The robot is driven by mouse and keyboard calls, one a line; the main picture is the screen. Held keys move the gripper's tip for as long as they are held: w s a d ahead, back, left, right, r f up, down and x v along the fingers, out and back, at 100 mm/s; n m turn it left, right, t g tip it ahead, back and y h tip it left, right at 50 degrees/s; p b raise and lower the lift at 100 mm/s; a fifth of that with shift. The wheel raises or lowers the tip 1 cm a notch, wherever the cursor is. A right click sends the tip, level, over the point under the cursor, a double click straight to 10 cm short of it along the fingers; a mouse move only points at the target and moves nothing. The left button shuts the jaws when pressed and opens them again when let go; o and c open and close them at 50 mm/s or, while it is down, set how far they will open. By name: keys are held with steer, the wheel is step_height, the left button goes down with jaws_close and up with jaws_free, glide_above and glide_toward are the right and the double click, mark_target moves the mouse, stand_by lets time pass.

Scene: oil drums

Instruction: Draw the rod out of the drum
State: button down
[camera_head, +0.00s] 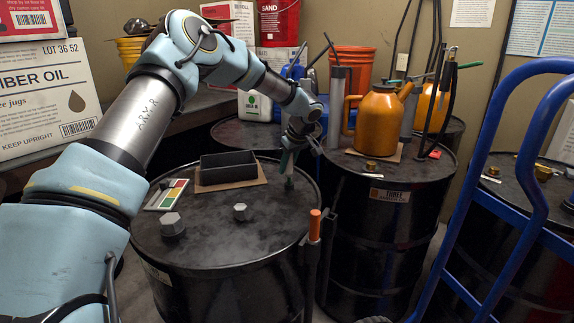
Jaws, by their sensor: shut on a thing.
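The near black drum (215,240) stands upright in the middle of the view. My arm reaches in from the left, over the drum's lid, to its far right side. My gripper (290,152) points down there and is shut on a thin dark rod (288,172). The rod runs down below the jaws to a small dark green spot at the drum's lid, near the rim. How much of the rod is inside the drum is hidden. The fingertips are small and dark, so the exact grip is hard to see.
On the lid are a black tray (227,168), a colour chart card (167,195) and two grey hex plugs. An orange-topped upright (314,226) stands at the drum's right side. An orange oil can (378,112) stands on the drum behind. A blue hand truck (500,190) is at right.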

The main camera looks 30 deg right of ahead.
steer(key=shift+r, duration=0.2)
step_height(320, 180, up, 6)
steer(key=p, duration=0.7)
steer(key=shift+r+p, duration=0.45)
steer(key=shift+r, duration=0.75)
step_height(320, 180, up, 12)
steer(key=shift+f, duration=0.25)
steer(key=shift+r, duration=0.1)
step_height(320, 180, up, 10)
steer(key=shift+f, duration=0.25)
stand_by(0.4)
